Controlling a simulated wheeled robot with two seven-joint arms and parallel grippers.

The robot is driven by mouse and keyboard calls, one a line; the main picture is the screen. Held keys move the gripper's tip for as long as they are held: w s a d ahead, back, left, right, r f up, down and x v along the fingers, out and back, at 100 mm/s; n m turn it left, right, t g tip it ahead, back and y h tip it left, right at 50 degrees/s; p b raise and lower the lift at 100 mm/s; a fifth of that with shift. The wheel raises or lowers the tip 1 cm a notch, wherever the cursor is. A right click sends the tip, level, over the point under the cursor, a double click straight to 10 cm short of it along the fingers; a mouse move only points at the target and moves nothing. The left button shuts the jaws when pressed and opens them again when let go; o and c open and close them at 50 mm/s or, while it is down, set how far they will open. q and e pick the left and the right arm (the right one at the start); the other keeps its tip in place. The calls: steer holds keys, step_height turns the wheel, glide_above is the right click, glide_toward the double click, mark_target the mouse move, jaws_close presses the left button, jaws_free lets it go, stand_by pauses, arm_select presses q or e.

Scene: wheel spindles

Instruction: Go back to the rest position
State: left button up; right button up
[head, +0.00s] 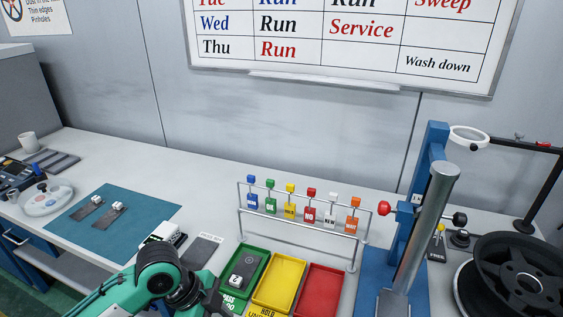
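My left arm, green with dark joints, reaches in from the bottom left over the bench front. A dark part at its end, which looks like my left gripper (214,297), is beside the green tray (258,257) at the bottom edge. Its fingers are not clear, so I cannot tell whether it is open or shut. A grey piece with a white block (236,281) lies in the green tray. My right gripper is not in view.
A yellow tray (280,281) and a red tray (318,291) stand beside the green one. Behind them is a rack of coloured tags (310,212). A blue stand with a metal column (428,226) and a black wheel (520,280) are right. A teal mat (150,212) lies left.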

arm_select(q)
steer(key=s+a+f+n+t+y, duration=0.45)
steer(key=s+a+f+n, duration=0.65)
steer(key=s+n, duration=0.5)
step_height(320, 180, down, 33)
steer(key=n+g, duration=0.1)
steer(key=g, duration=0.1)
steer(key=s+a+f+g, duration=0.1)
steer(key=s+a+f, duration=0.2)
steer(key=s+f, duration=1.6)
steer(key=shift+f+y, duration=0.15)
steer(key=shift+y, duration=0.2)
